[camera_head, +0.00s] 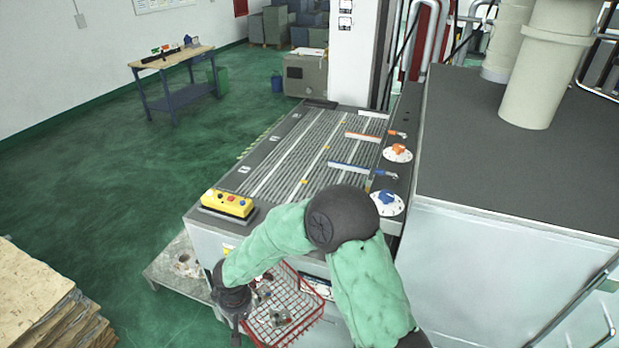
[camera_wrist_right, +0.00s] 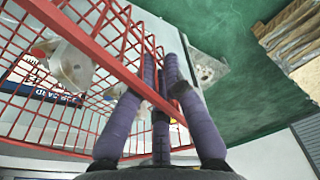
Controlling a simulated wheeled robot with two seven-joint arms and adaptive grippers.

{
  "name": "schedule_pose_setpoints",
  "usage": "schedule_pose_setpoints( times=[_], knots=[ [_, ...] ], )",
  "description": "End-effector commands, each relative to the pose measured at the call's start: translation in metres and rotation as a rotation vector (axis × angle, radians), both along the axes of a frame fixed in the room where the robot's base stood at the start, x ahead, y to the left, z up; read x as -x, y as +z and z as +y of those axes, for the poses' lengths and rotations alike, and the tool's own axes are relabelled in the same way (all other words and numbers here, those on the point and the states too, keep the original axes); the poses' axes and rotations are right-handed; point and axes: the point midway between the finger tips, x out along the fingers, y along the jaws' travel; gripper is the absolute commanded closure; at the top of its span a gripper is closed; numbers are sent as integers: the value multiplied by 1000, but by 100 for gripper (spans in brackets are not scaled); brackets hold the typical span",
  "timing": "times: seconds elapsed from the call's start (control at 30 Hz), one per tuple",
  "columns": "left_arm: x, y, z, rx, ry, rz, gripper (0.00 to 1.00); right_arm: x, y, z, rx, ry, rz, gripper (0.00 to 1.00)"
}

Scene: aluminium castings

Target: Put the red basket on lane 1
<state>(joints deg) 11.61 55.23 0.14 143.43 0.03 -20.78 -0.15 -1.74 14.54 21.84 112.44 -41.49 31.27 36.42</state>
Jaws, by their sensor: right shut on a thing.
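The red basket (camera_head: 306,319) is a wire basket with several grey metal castings (camera_head: 279,317) inside. It hangs low in front of the machine's near face, below the top of the conveyor table (camera_head: 300,160). My right gripper (camera_head: 237,318) is at the basket's left side. In the right wrist view its purple-grey fingers (camera_wrist_right: 160,90) are shut on the basket's red rim bar (camera_wrist_right: 105,62). The table top has grey slatted lanes split by pale strips; I cannot read the lane numbers. My right arm hides part of the table's near side. My left gripper is out of view.
A yellow button box (camera_head: 229,203) stands on the table's near left corner. Blue (camera_head: 347,168) and orange (camera_head: 362,137) bars lie across the right side, by round dials. A low grey platform (camera_head: 172,268) and stacked wooden boards (camera_head: 45,300) are at left.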

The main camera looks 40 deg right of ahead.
Motion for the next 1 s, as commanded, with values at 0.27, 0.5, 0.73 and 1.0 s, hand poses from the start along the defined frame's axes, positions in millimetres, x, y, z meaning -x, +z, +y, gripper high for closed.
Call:
schedule_pose_setpoints(
  times=[0.27, 0.5, 0.73, 1.0],
  knots=[
    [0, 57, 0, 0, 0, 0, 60, -1, 58, 0, 0, 0, -3, 100],
    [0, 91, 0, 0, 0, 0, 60, -1, 91, 0, 0, 0, -3, 100],
    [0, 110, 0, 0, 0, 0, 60, -2, 112, -1, 1, -1, -4, 100],
    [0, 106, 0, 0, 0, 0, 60, -2, 108, -1, 2, -1, -4, 100]
  ],
)
